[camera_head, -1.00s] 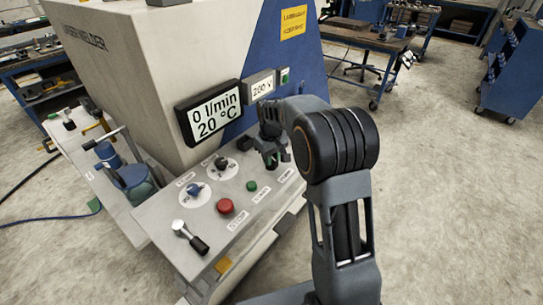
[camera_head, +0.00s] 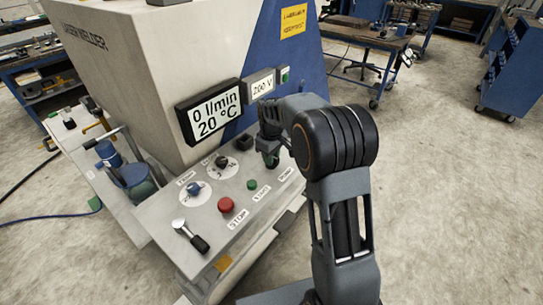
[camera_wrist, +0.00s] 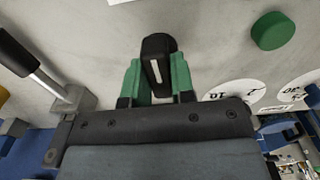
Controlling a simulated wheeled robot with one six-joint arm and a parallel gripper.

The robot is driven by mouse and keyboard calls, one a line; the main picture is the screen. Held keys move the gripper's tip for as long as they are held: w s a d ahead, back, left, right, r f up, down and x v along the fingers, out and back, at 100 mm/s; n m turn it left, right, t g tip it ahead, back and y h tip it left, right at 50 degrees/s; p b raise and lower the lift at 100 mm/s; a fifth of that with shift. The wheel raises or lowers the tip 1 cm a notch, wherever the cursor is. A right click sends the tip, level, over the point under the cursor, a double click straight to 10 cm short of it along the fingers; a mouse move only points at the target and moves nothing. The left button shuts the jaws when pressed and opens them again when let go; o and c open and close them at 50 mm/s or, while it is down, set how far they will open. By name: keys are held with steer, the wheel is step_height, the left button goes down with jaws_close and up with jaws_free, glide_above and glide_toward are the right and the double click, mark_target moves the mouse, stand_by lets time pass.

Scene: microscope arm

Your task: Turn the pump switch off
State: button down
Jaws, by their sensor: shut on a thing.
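The pump switch (camera_wrist: 156,62) is a black knob with a white line, close up in the wrist view. Its line stands nearly upright in the picture, tilted slightly. My gripper (camera_wrist: 159,80) has its two green fingertips on either side of the knob and is shut on it. In the head view my gripper (camera_head: 270,157) is at the right end of the light grey control panel (camera_head: 222,248), pointing down. There it hides the knob, and I cannot read the knob's label clearly. The display (camera_head: 210,112) reads 0 l/min and 20 °C.
A green button (camera_head: 252,185), a red button (camera_head: 226,205), a blue knob (camera_head: 194,188) and a black dial knob (camera_head: 221,162) sit nearby. A lever (camera_head: 191,235) is at the panel's near end. The welder body (camera_head: 150,75) rises behind. Floor at right is open.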

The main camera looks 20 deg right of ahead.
steer(key=c, duration=1)
jaws_free()
steer(key=shift+o, duration=0.2)
step_height(320, 180, up, 14)
steer(key=shift+w, duration=0.1)
steer(key=s+f+m+t, duration=0.1)
steer(key=s+f+m, duration=0.2)
steer(key=s, duration=0.8)
steer(key=s+f+m+t, duration=0.2)
steer(key=s+f+m, duration=0.1)
steer(key=s, duration=0.9)
steer(key=shift+s+m+t, duration=0.2)
steer(key=shift+m+t, duration=0.1)
steer(key=shift+m, duration=0.4)
